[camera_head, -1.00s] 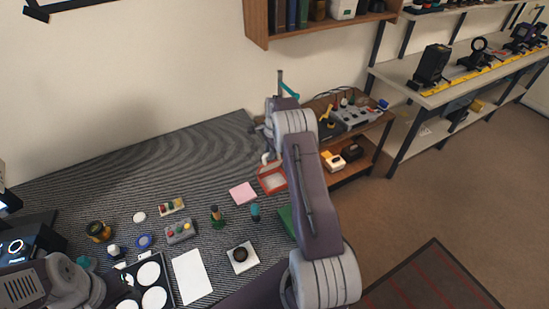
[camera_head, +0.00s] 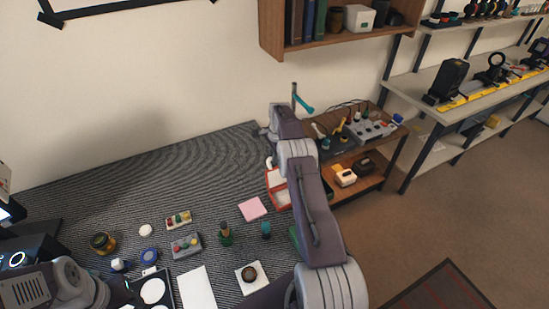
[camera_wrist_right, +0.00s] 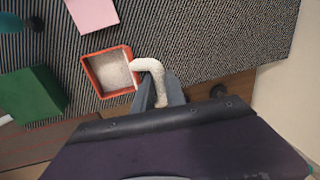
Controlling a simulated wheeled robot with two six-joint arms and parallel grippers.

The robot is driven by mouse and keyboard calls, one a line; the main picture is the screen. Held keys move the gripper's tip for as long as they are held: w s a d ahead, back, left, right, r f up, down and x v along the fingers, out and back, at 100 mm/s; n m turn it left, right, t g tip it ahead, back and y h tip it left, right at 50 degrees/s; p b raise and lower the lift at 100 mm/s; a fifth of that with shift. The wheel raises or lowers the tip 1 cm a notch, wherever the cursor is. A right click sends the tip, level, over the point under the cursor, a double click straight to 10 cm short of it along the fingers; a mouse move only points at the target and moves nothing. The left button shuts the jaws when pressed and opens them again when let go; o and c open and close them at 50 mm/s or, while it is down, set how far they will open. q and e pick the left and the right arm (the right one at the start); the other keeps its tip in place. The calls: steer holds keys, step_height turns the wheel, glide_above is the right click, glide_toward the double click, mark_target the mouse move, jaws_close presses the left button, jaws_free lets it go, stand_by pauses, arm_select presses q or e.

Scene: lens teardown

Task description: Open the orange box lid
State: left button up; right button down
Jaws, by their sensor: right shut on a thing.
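The orange box (camera_wrist_right: 84,71) shows in the right wrist view as a square orange-red frame with a pale, speckled surface inside. In the head view the box (camera_head: 270,182) is partly hidden behind my right arm. A white, bent handle-like piece (camera_wrist_right: 150,66) rises at the box's right side. My right gripper (camera_wrist_right: 161,98) is shut on the lower end of this white piece, close beside the box. I cannot tell how far the lid is raised. My left arm is at the lower left of the head view; its gripper (camera_head: 120,292) is dark and unclear.
A pink pad (camera_head: 252,208) and a green block (camera_wrist_right: 30,95) lie near the box. Several jars, small blocks and a white sheet (camera_head: 196,288) cover the striped mat's front. The mat's back left is clear. A wooden cart (camera_head: 375,165) with devices stands to the right.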

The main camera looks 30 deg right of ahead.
stand_by(0.3)
steer(key=c, duration=1.4)
jaws_free()
steer(key=shift+o, duration=0.2)
step_height(320, 180, up, 9)
steer(key=s, duration=0.1)
steer(key=shift+s, duration=0.25)
steer(key=shift+a, duration=0.1)
